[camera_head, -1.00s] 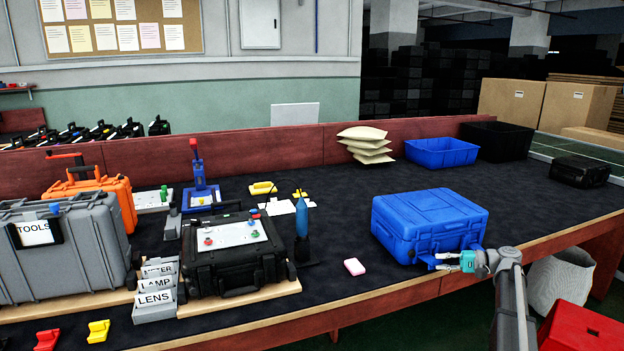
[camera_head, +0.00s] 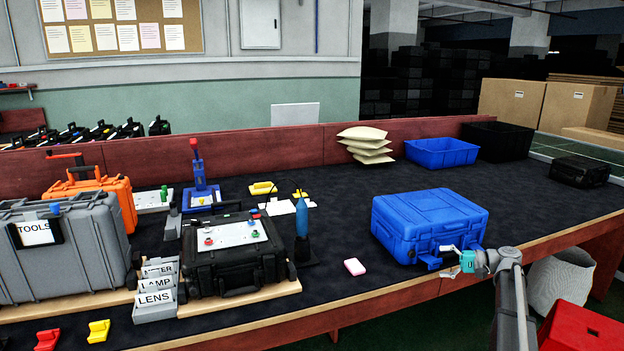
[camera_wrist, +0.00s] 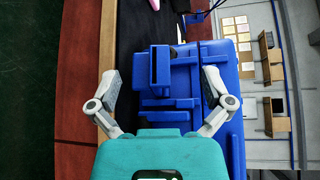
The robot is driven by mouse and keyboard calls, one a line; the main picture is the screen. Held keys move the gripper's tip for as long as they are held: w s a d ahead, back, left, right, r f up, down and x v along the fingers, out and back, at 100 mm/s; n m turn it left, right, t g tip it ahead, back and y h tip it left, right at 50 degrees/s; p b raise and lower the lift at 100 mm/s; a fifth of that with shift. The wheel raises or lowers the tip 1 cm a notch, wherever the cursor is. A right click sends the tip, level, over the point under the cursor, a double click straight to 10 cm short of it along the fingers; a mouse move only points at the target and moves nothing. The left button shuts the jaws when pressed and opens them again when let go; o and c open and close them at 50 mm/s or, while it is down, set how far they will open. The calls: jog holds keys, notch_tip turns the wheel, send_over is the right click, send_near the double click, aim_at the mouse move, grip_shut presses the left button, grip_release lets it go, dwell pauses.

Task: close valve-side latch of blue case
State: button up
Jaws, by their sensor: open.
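The blue case (camera_head: 428,215) lies with its lid down on the dark bench mat, near the front edge. A blue part sticks out low on its front (camera_head: 431,262), apparently a latch standing away from the wall. In the wrist view a blue block-like part (camera_wrist: 160,66) projects from the case (camera_wrist: 184,100). I cannot tell a valve or which latch is valve-side. My gripper (camera_head: 449,260) is at the front right of the case. Its fingers are spread and empty in the wrist view (camera_wrist: 163,88), one on each side of the projecting part's line, with no clear contact.
A black case (camera_head: 235,270) and a blue bottle (camera_head: 302,222) stand farther left. A blue bin (camera_head: 441,152) and a black bin (camera_head: 497,141) are behind.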

jog(key=shift+s, duration=0.15)
jog(key=s+d+r+p, duration=0.1)
jog(key=s+d, duration=0.1)
jog(key=s, duration=0.3)
jog(key=shift+s+d+r, duration=0.15)
jog(key=shift+d+r, duration=0.1)
jog(key=shift+d, duration=0.1)
dwell(0.4)
jog(key=s+a+f+g+h, duration=0.1)
jog(key=s+a+f+h, duration=0.15)
jog(key=a, duration=0.25)
jog(key=s+a+f+n+g+h, duration=0.1)
jog(key=s+a+f, duration=0.15)
jog(key=a, duration=0.35)
jog(key=s+a+f+g+h, duration=0.1)
jog(key=a+f+h, duration=0.1)
jog(key=a+f, duration=0.25)
jog(key=s+a+f+n+g+h, duration=0.1)
jog(key=s+a+f+n+h, duration=0.15)
jog(key=s+a+h, duration=0.4)
jog(key=s+a+f+n+h, duration=0.2)
jog(key=s+a+f+h, duration=0.15)
jog(key=s, duration=0.55)
notch_tip(320, 180, up, 25)
jog(key=p, duration=2.6)
jog(key=shift+w+d, duration=0.4)
jog(key=shift+w, duration=0.05)
